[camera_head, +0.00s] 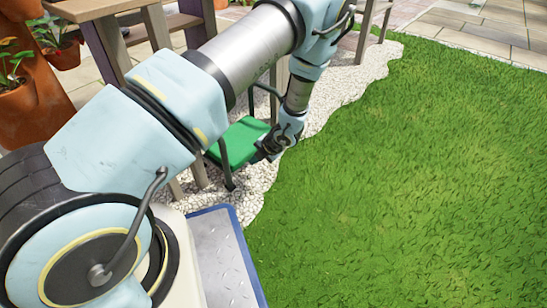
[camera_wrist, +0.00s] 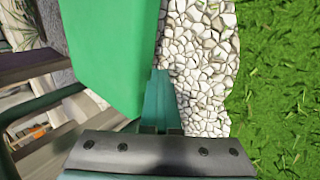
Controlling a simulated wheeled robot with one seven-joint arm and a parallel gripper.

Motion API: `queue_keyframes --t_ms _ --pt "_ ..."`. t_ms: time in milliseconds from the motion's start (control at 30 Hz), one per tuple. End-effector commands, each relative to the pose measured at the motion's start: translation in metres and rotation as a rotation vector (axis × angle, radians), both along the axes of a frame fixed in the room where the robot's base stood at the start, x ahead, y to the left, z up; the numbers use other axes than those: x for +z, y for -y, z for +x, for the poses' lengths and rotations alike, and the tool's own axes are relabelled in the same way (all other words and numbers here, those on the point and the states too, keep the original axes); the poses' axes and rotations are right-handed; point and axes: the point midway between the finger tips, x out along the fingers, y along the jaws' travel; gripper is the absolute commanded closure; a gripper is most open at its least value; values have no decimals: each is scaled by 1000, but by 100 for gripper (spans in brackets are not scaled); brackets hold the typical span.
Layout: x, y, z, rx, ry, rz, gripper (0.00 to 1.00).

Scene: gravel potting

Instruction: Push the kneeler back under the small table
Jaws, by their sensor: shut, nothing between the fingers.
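The kneeler (camera_head: 240,141) has a green pad on a dark frame and stands on pale gravel, partly hidden behind my arm in the head view. In the wrist view its green pad (camera_wrist: 108,50) fills the upper left. My gripper (camera_head: 264,157) is shut and empty at the pad's right side, on the lawn-facing edge. In the wrist view the closed fingers (camera_wrist: 160,85) lie close along the pad's edge; I cannot tell whether they touch it. Wooden legs (camera_head: 279,82) rise by the kneeler. Much of the small table is hidden by my arm, so its top is unclear.
A gravel strip (camera_head: 325,88) borders a wide, open lawn (camera_head: 410,170) on the right. A wooden table or bench top (camera_head: 92,8) shows at upper left, beside terracotta pots (camera_head: 65,55). Stone paving (camera_head: 480,35) lies beyond the lawn.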

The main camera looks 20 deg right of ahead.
Motion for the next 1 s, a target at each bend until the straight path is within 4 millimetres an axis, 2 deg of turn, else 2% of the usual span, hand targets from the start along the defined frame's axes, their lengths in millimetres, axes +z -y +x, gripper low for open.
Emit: queue_keyframes --t_ms 1000 --pt "2 -27 44 3 6 3 100"
